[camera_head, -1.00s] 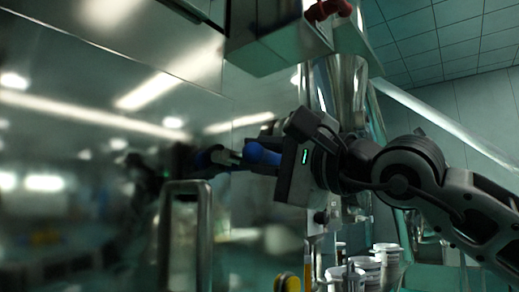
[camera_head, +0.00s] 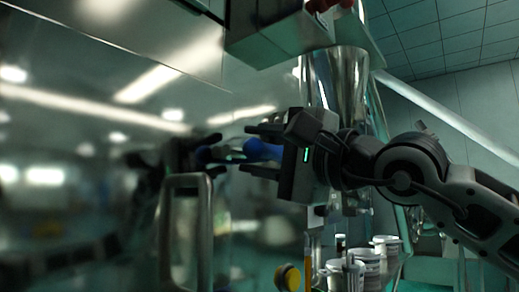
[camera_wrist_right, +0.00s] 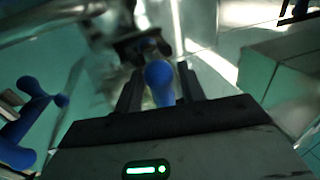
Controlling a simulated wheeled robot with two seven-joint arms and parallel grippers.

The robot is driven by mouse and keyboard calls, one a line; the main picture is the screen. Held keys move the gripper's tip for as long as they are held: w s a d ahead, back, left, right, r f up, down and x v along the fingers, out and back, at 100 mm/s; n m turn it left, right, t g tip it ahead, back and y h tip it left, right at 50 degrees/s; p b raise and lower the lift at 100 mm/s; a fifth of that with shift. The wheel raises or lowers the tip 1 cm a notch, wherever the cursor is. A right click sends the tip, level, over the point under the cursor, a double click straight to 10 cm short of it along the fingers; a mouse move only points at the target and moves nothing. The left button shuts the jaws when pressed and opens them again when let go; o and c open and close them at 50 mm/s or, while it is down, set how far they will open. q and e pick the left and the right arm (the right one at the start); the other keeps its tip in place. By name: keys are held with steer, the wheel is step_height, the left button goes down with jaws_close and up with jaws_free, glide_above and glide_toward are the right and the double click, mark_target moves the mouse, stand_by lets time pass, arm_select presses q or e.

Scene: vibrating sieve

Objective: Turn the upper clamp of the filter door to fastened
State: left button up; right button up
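The upper clamp's blue handle (camera_head: 262,150) shows at the right part of the shiny door panel (camera_head: 100,150). My right gripper (camera_head: 262,150) is open around it, one finger above and one below. In the right wrist view the blue knob (camera_wrist_right: 160,82) lies between my two fingers (camera_wrist_right: 159,92), with small gaps at its sides. The clamp's dark bracket (camera_wrist_right: 138,45) is beyond, blurred. A dark, blurred reflection of the gripper shows in the panel. My left gripper is not in view.
A metal pull handle (camera_head: 186,190) stands out below left of the clamp. A steel box (camera_head: 275,35) hangs above. More blue handles (camera_wrist_right: 22,130) show at left in the wrist view. White containers (camera_head: 367,265) and a yellow-faced knob (camera_head: 289,277) are below.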

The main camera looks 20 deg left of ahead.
steer(key=shift+s+d+f+b, duration=0.1)
steer(key=shift+d+f+b, duration=0.15)
steer(key=shift+d, duration=0.25)
arm_select(q)
steer(key=b, duration=0.2)
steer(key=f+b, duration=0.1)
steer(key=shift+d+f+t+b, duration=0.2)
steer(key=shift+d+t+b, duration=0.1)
steer(key=shift+b, duration=0.1)
arm_select(e)
steer(key=v, duration=1.4)
steer(key=shift+s+d, duration=0.2)
steer(key=shift+d, duration=0.2)
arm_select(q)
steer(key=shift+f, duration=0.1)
